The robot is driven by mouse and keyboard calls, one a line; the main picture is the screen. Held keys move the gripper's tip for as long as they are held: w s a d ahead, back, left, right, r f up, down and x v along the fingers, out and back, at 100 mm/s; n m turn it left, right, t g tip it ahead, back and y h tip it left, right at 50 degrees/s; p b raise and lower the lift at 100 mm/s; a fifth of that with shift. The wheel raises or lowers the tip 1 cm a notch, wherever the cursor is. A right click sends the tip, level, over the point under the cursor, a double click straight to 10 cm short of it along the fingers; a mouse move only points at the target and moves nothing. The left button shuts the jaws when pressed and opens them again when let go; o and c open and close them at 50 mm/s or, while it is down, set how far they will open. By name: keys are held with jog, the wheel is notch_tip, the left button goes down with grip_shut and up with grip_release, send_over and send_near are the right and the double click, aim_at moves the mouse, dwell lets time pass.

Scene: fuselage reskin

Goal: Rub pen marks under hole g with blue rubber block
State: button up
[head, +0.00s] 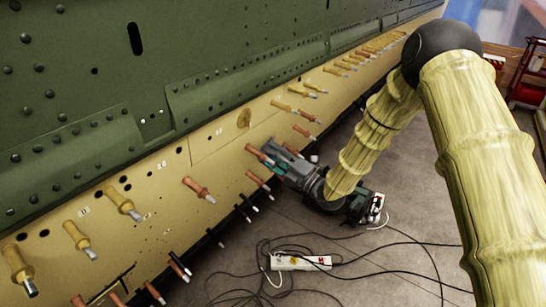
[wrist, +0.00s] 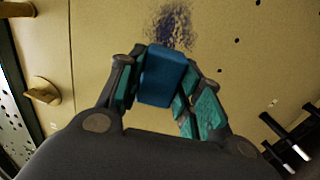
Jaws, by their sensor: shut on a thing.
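My gripper (wrist: 160,88) is shut on the blue rubber block (wrist: 162,75), with teal finger pads on both sides of it. The block's far end is at or close to the tan skin panel (wrist: 105,35); I cannot tell whether it touches. A dark blue-purple smudge of pen marks (wrist: 172,25) shows on the panel just beyond the block in the wrist view. In the head view my gripper (head: 268,154) is at the tan panel (head: 215,150), among the fasteners, and the block is hard to make out. I cannot read any hole label g.
Copper-coloured pins (head: 198,188) and brass pins (head: 122,202) stick out of the panel around my gripper. Black pins (wrist: 290,140) stand at the lower right in the wrist view. A white power strip (head: 300,262) and loose cables lie on the floor.

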aim_at(276, 137)
jog(key=shift+w+a+r, duration=0.1)
jog(key=shift+w+a, duration=0.2)
jog(key=shift+a, duration=0.05)
dwell(0.3)
jog(key=shift+w+d, duration=0.1)
jog(key=shift+w+d+b, duration=0.7)
jog(key=shift+w+d, duration=0.05)
jog(key=shift+w, duration=0.35)
jog(key=shift+w+d+b, duration=0.7)
jog(key=shift+w+d, duration=0.1)
jog(key=shift+w, duration=0.25)
jog(key=shift+w+d+b, duration=0.7)
jog(key=shift+w+d, duration=0.05)
jog(key=shift+w, duration=0.35)
jog(key=shift+a, duration=0.1)
jog(key=shift+s+a+b, duration=0.2)
jog(key=shift+s+a, duration=0.4)
jog(key=shift+s, duration=0.3)
jog(key=shift+s+a+b, duration=0.2)
jog(key=shift+s+a, duration=0.35)
jog(key=shift+s, duration=0.35)
jog(key=shift+s+a, duration=0.1)
